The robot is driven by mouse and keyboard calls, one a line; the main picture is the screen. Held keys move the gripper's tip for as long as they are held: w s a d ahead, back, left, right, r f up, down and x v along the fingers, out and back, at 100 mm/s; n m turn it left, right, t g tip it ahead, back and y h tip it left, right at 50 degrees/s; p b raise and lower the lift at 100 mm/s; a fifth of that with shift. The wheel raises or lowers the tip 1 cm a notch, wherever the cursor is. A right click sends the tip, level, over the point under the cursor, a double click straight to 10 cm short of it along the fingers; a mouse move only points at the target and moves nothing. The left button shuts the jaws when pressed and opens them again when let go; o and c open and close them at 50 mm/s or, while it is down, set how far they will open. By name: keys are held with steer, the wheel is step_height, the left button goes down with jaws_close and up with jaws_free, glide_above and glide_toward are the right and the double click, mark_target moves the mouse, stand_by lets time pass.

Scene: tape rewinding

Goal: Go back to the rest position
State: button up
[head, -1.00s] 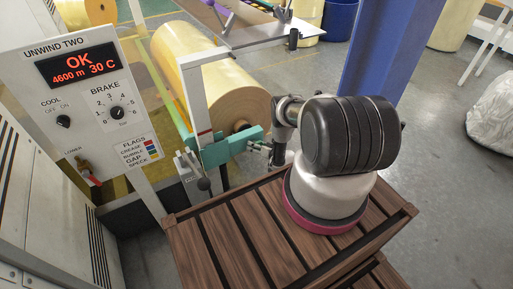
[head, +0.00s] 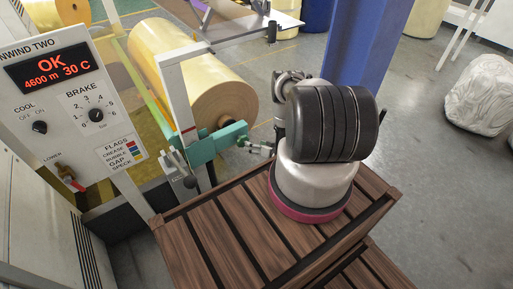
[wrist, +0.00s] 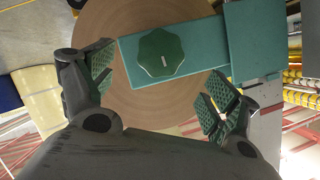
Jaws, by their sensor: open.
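In the wrist view my gripper (wrist: 162,82) is open and empty, its two green-padded fingers wide apart. A dark green knob (wrist: 163,55) on a teal arm (wrist: 220,48) shows between and beyond the fingers; I cannot tell how far off it is. In the head view the teal arm (head: 205,148) stands at the near end of the yellow roll (head: 195,75).
The control panel (head: 75,105) reads OK, 4600 m, 30 C. A slatted wooden crate (head: 215,235) lies under my arm's base. A blue column (head: 362,45) stands behind the arm. A white wrapped bundle (head: 482,98) sits at right, with open grey floor (head: 440,190) before it.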

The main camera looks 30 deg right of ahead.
steer(key=shift+v, duration=0.8)
